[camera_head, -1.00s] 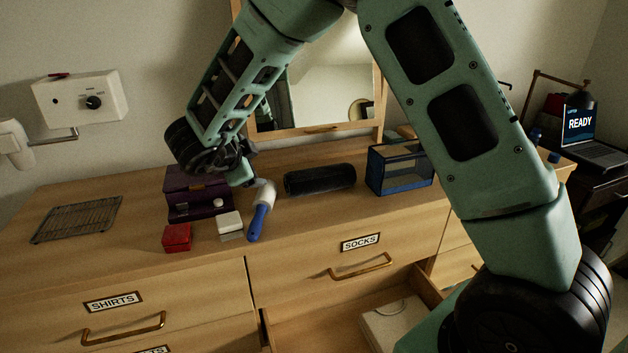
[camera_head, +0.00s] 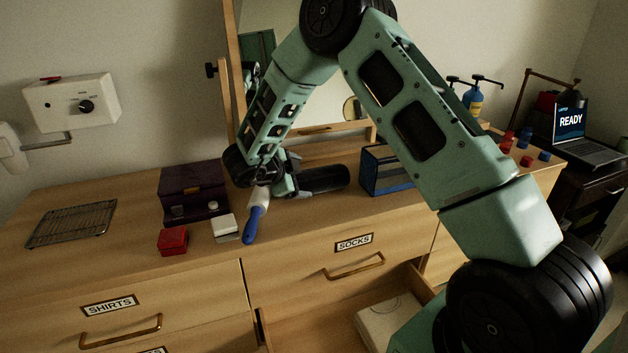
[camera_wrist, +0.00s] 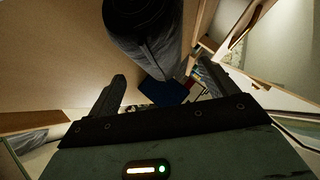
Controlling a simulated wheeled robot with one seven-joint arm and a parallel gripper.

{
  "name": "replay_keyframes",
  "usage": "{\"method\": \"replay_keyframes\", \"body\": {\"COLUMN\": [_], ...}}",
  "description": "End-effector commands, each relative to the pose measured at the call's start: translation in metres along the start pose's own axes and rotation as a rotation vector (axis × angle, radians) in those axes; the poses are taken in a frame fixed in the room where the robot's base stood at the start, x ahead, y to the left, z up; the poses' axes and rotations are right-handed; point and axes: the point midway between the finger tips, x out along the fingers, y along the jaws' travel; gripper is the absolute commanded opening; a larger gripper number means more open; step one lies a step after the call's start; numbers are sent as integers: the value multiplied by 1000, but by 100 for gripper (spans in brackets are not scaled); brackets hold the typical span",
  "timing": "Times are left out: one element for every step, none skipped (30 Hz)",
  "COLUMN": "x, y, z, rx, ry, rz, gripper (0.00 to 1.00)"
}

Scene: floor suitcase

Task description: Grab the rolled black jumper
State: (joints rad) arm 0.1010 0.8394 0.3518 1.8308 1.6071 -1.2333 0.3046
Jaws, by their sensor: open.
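The rolled black jumper (camera_head: 327,179) lies lengthwise on the dresser top in front of the mirror; its left end is hidden behind my gripper. My gripper (camera_head: 292,188) is at that left end, low over the dresser top. In the wrist view the jumper (camera_wrist: 148,35) is a thick dark roll coming in from the top edge. My gripper (camera_wrist: 160,88) is open there, its two fingers apart with no object held. The roll's lower end lies beyond the fingertips, roughly between them. I cannot tell whether a finger touches it.
The blue-handled roller (camera_head: 255,222) lies just left of my gripper. A blue-framed clear box (camera_head: 385,172) stands right of the jumper. A purple box (camera_head: 192,190), red box (camera_head: 173,240), white block (camera_head: 225,226) and wire rack (camera_head: 72,223) are to the left. An open drawer (camera_head: 330,318) is below.

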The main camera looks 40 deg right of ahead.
Motion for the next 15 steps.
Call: {"method": "replay_keyframes", "body": {"x": [2, 4, 8, 11, 15, 21, 26, 31, 36, 40, 44, 48, 50, 52, 53], "y": [0, 0, 0, 0, 1, 1, 1, 1, 1, 1, 2, 2, 2, 1, 1], "z": [0, 0, 1, 1, 2, 2, 3, 4, 4, 4, 4, 5, 5, 5, 5], "rx": [0, -1, -1, 0, -1, -1, 0, 0, -1, 0, 0, -1, -1, -1, 0], "ry": [0, 0, 0, 1, 1, 0, 1, 0, 0, 0, 1, 1, 0, 0, -1], "rz": [0, 1, 2, 2, 3, 3, 4, 4, 2, 2, 2, 1, 1, 0, 0], "gripper": [85, 85, 85, 85, 85, 85, 85, 85, 85, 85, 85, 85, 85, 85, 85]}}
